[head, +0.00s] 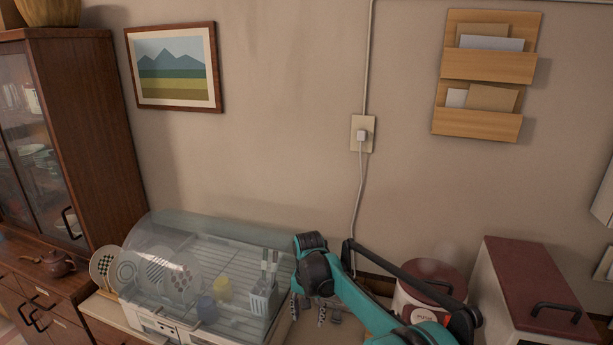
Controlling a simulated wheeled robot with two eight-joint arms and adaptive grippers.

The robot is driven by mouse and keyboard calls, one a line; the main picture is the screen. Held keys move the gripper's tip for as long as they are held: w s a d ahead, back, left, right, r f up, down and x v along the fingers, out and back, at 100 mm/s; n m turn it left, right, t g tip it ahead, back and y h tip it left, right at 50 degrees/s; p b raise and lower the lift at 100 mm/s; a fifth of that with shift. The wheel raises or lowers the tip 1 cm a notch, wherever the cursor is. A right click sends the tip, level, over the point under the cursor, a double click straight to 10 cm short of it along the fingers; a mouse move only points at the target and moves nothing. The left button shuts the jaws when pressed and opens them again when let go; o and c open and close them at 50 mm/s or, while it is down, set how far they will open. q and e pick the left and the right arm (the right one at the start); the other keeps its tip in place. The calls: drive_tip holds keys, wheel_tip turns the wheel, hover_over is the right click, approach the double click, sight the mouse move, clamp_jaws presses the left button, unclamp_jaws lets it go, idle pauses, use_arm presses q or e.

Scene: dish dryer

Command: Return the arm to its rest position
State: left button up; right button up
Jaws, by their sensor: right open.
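My right arm comes in from the lower right, teal and black. Its right gripper (313,310) points down just right of the dish dryer (215,245), with its fingers apart and nothing seen between them. My left gripper is not in the view.
A red-lidded canister (432,278) and a dark red-topped bin (530,285) stand at the right, close to my arm. A teapot (57,263) sits on the wooden cabinet at the left. A power cord (359,200) hangs down the wall behind my gripper.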

drive_tip(key=s+d+r+n+t, duration=0.2)
drive_tip(key=s+d+r+t, duration=0.1)
drive_tip(key=s+d+r, duration=0.75)
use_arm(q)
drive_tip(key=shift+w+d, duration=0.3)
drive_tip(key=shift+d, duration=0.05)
use_arm(e)
drive_tip(key=s+d+f+t, duration=0.2)
drive_tip(key=s+d, duration=0.1)
drive_tip(key=s, duration=0.5)
drive_tip(key=s+d+f+n+t, duration=0.1)
drive_tip(key=s+d, duration=0.3)
drive_tip(key=s, duration=0.5)
drive_tip(key=shift+d+f+n+t, duration=0.25)
drive_tip(key=shift+f+n+t, duration=0.05)
drive_tip(key=shift+f+t, duration=0.2)
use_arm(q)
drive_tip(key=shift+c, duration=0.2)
use_arm(e)
drive_tip(key=shift+r, duration=0.1)
